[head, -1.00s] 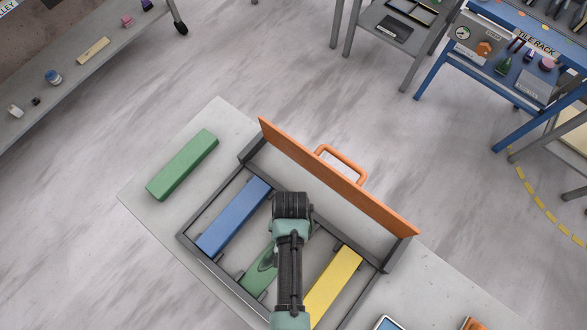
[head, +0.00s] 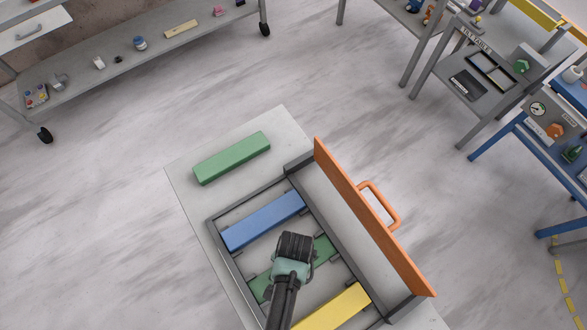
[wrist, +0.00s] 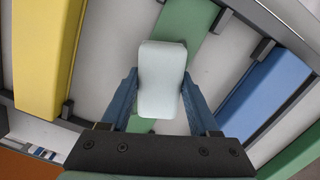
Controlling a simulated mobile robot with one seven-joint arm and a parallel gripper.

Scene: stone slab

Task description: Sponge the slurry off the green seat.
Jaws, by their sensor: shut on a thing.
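The green seat (head: 322,250) is a flat green strip in a dark frame, between a blue strip (head: 262,221) and a yellow strip (head: 333,308). It also shows in the wrist view (wrist: 188,20), running under my gripper (wrist: 160,82). My gripper is shut on a pale whitish-green sponge block (wrist: 161,72), a blue finger on each side. The sponge hides part of the seat; I cannot tell whether it touches it. In the head view my arm covers the middle of the seat and hides the sponge. I see no clear slurry on the bare parts now.
A loose green bar (head: 232,158) lies on the stone slab (head: 277,118), outside the frame. An upright orange board (head: 365,208) with a handle stands along the frame's right side. Shelves and a blue rack (head: 500,140) stand apart, with open floor between.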

